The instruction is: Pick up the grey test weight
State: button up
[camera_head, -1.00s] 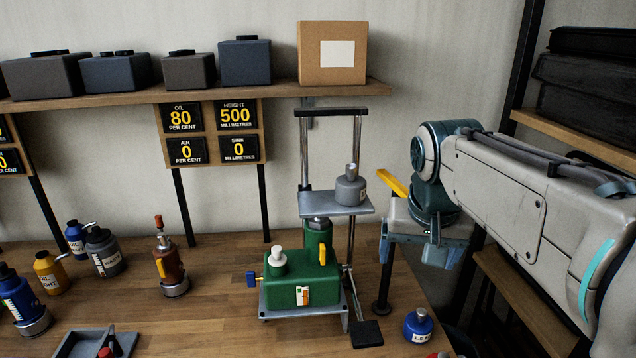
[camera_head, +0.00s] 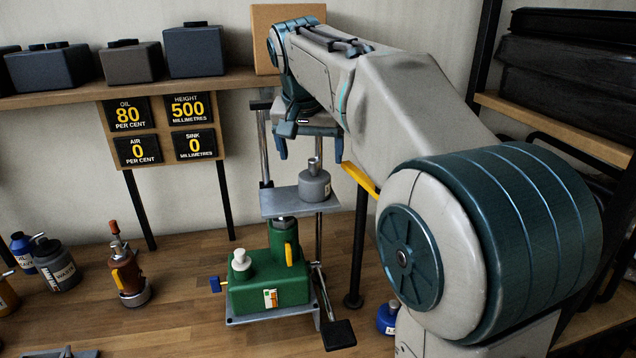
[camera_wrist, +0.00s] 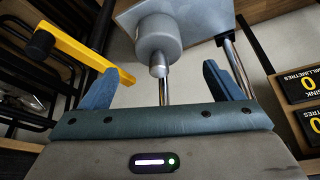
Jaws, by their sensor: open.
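The grey test weight (camera_head: 314,185) is a grey cylinder with a narrow knob on top and a pale label. It stands upright on the grey platform (camera_head: 284,202) of the green jack (camera_head: 270,280). My gripper (camera_head: 311,150) hangs above the weight in the head view, its blue fingers apart and pointing down. In the wrist view the weight (camera_wrist: 158,40) shows beyond the fingers, its knob pointing toward the gap between them. My gripper (camera_wrist: 155,88) is open and empty, and I see no contact with the weight.
Vertical metal posts (camera_head: 264,150) stand beside the platform. A yellow bar (camera_head: 360,179) juts out to the right of the weight. A shelf (camera_head: 100,97) with dark boxes and a cardboard box (camera_head: 264,40) is behind. Bottles and a brown pump (camera_head: 127,272) stand on the bench at left.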

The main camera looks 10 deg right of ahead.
aim_at(314, 175)
jog(key=x, duration=0.2)
jog(key=shift+w+f, duration=0.15)
jog(key=shift+f, duration=0.15)
jog(key=shift+p+x, duration=0.65)
jog(key=shift+x, duration=2.25)
jog(key=c, duration=1.9)
jog(key=shift+r, duration=0.1)
jog(key=shift+r, duration=0.1)
